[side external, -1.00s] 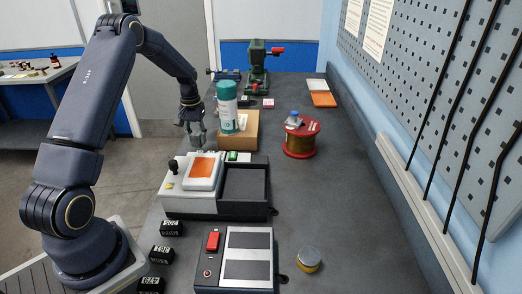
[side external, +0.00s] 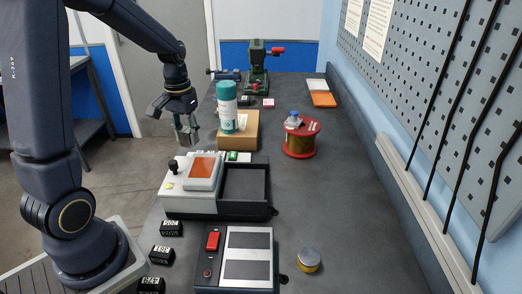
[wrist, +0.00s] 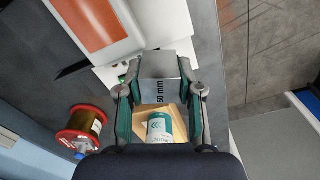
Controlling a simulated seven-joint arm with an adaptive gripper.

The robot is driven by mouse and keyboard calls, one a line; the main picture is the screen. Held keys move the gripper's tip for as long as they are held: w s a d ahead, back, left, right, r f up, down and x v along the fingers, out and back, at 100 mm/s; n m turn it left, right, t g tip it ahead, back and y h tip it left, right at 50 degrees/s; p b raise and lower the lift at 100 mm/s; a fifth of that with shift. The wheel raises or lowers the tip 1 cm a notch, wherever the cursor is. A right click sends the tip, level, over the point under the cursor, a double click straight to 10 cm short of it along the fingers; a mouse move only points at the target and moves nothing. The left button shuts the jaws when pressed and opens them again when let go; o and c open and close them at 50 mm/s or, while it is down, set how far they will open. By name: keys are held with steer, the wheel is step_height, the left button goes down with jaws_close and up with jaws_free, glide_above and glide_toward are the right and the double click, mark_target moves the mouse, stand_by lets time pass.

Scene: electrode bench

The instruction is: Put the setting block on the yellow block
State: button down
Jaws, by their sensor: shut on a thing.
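The setting block (wrist: 157,66) is a grey metal block marked "50 mm". In the wrist view it sits between the two fingers of my gripper (wrist: 162,88), which are shut on it. In the side view my gripper (side external: 187,138) is raised near the bench's left edge, left of the tan box and behind the white device; the block is hard to make out there. I cannot clearly pick out a yellow block in either view; only a small yellow spot (side external: 169,186) shows on the white device's left end.
A teal-capped can (side external: 227,108) stands on a tan box (side external: 246,134). A red-and-copper spool (side external: 300,143) is to its right. The white device with an orange panel (side external: 203,170) and black tray (side external: 245,186) stands nearer. Black blocks (side external: 161,254) line the left edge.

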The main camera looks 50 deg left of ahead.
steer(key=d+m, duration=0.1)
steer(key=d, duration=0.2)
steer(key=w+d+m, duration=0.1)
steer(key=d, duration=0.2)
steer(key=d+m, duration=0.1)
steer(key=d, duration=0.3)
steer(key=shift+w+r+m, duration=0.3)
steer(key=shift+w+r, duration=0.1)
steer(key=s+d+r+m, duration=0.1)
steer(key=s+d+m, duration=0.4)
steer(key=d, duration=0.7)
steer(key=s+d+r+m, duration=0.1)
steer(key=s+d+m, duration=0.4)
steer(key=d, duration=0.7)
glide_above(310, 256)
steer(key=f, duration=0.6)
steer(key=s+f, duration=0.1)
steer(key=f, duration=0.2)
steer(key=shift+a, duration=0.25)
steer(key=shift+w+d+f, duration=0.15)
steer(key=shift+w+f, duration=0.4)
steer(key=shift+f, duration=1.55)
